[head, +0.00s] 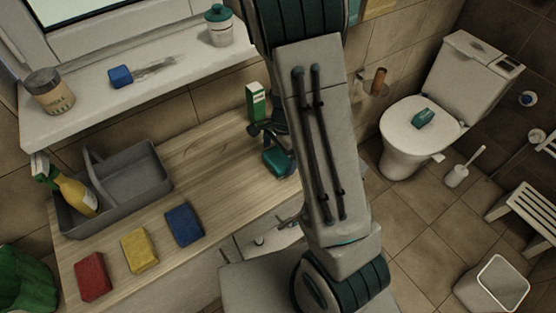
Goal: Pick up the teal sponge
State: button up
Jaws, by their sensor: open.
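A small teal block (424,118), which looks like the teal sponge, lies on the closed lid of the toilet (408,130) at the right. My gripper (256,131) is at the middle of the view, over the back of the wooden counter, well to the left of the toilet. Its dark fingers are small and partly hidden by my arm; it is open, and I see nothing held. A rounded teal shape (278,161) shows just below it, partly behind my arm; I cannot tell whether it is part of my wrist or a separate thing.
Red (92,276), yellow (139,250) and blue (184,223) sponges lie on the counter (205,165). A grey caddy (135,185) holds a yellow spray bottle (75,192). A green-white box (257,101) stands near my gripper. A toilet brush (459,174) and bin (492,286) stand on the floor.

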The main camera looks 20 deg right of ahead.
jog(key=shift+a+f, duration=0.1)
jog(key=shift+f, duration=1.1)
jog(key=c, duration=1)
jog(key=shift+o, duration=0.2)
jog(key=shift+r, duration=0.15)
jog(key=shift+r, duration=0.65)
notch_tip(320, 180, up, 3)
jog(key=shift+f, duration=0.2)
jog(key=s+d+r+b, duration=0.2)
jog(key=d+r, duration=0.5)
jog(key=d, duration=0.4)
jog(key=shift+s+d, duration=0.2)
jog(key=shift+s, duration=0.15)
jog(key=shift+o, duration=0.7)
